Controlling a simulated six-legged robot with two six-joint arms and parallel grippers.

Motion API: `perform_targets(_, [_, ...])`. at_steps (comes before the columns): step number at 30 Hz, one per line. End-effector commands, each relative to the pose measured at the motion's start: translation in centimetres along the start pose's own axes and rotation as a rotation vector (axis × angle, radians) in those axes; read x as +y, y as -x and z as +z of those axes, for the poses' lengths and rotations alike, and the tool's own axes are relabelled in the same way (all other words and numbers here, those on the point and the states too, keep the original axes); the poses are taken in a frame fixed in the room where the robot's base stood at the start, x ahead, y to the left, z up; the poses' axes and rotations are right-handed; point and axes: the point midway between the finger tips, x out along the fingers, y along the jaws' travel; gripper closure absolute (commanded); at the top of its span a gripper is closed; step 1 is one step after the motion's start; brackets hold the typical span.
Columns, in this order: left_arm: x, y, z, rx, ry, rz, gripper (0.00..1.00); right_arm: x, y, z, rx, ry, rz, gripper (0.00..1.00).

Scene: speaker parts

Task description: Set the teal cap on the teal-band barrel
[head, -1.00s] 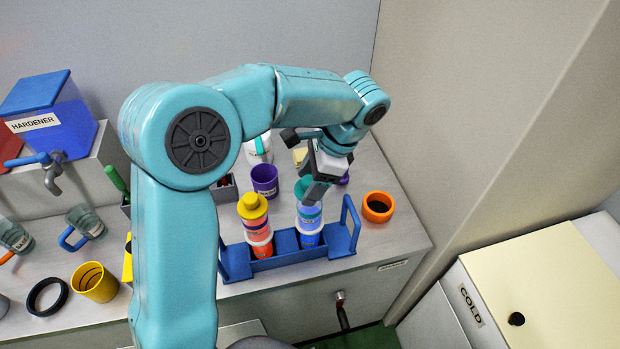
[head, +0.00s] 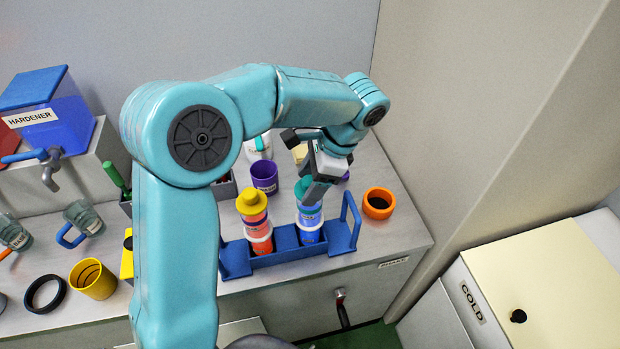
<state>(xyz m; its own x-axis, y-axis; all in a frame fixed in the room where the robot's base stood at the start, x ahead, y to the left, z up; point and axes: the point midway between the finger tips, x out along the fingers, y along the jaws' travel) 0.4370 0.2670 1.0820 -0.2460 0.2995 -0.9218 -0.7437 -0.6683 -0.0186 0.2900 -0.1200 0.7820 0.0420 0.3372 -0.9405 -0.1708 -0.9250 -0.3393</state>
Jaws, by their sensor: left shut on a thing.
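The teal cap (head: 302,187) is in my left gripper (head: 315,192), at the top of the blue barrel (head: 309,217) in the blue rack (head: 285,248). The gripper is shut on the cap and partly hides it. The cap looks to be on or just above the barrel's top; I cannot tell if it is seated. The barrel stands upright in the rack's right place; a teal band is hard to make out. An orange barrel (head: 259,238) with a yellow cap (head: 251,202) stands beside it on the left. My right gripper is not in view.
An orange ring-shaped cup (head: 378,203) stands right of the rack. A purple cup (head: 264,176) stands behind it. A yellow cup (head: 93,279) and a black ring (head: 46,291) lie at the left. A cream-topped cold box (head: 545,270) is at the right.

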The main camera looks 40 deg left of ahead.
Motion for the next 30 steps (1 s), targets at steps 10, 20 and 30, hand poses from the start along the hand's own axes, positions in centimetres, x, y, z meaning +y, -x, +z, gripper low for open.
perform_targets(10, [0.0,-0.2,-0.1,0.000,0.000,0.000,0.06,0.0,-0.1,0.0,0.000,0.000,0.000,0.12])
perform_targets(20, [-0.1,1.7,-0.2,0.003,0.001,-0.004,0.06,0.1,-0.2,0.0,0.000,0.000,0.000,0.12])
perform_targets(30, [0.0,10.8,-0.1,0.004,0.001,-0.003,0.06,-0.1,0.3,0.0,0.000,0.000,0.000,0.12])
